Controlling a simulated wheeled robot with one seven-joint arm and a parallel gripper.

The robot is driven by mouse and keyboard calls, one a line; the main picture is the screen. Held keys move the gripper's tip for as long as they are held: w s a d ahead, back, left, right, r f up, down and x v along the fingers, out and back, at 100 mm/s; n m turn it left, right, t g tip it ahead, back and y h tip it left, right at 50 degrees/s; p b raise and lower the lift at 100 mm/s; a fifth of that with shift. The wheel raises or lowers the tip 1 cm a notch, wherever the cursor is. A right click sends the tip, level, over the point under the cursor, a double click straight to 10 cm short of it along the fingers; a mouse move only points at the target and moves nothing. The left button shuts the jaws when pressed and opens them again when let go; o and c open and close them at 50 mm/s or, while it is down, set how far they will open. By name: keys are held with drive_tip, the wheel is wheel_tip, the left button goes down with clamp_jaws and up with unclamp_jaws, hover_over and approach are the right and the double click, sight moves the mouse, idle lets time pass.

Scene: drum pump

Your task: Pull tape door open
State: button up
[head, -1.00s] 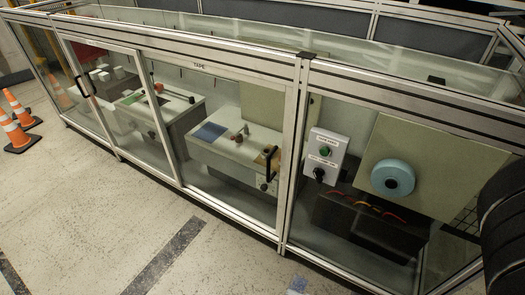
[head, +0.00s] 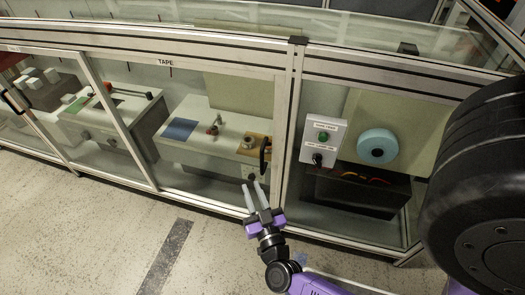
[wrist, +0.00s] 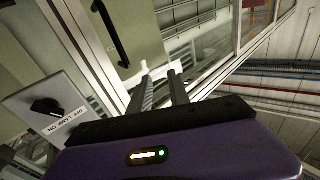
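The clear tape door (head: 205,193), in a metal frame marked TAPE, appears shut in the head view. Its black upright bar handle (head: 265,157) is near the door's right edge. My gripper (head: 253,187) is open and empty, its two fingers apart and pointing up toward the lower end of the handle, just below it in the picture. In the wrist view the handle (wrist: 109,32) shows up and left of my open gripper (wrist: 158,73), apart from the fingers.
A blue tape roll (head: 377,146) is farther right. A large black wheel-like shape (head: 480,185) fills the right side. Floor (head: 90,220) in front is clear.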

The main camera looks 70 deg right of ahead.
sight(262, 161)
drive_tip(key=d+f+m+g+h, duration=0.1)
drive_tip(key=d+g, duration=0.1)
drive_tip(key=d, duration=0.2)
drive_tip(key=w+d+f+m+g, duration=0.1)
drive_tip(key=d+m+g, duration=0.1)
drive_tip(key=d+g, duration=0.1)
drive_tip(key=d+f+m+g+h, duration=0.1)
drive_tip(key=d+f+g, duration=0.1)
drive_tip(key=d, duration=0.2)
drive_tip(key=shift+w+d+g+h+p, duration=0.25)
drive_tip(key=shift+d+g+h+p, duration=0.05)
drive_tip(key=shift+d, duration=0.05)
drive_tip(key=x, duration=0.7)
drive_tip(key=shift+d+b, duration=0.1)
drive_tip(key=shift+b, duration=0.2)
drive_tip(key=shift+c, duration=0.4)
clamp_jaws()
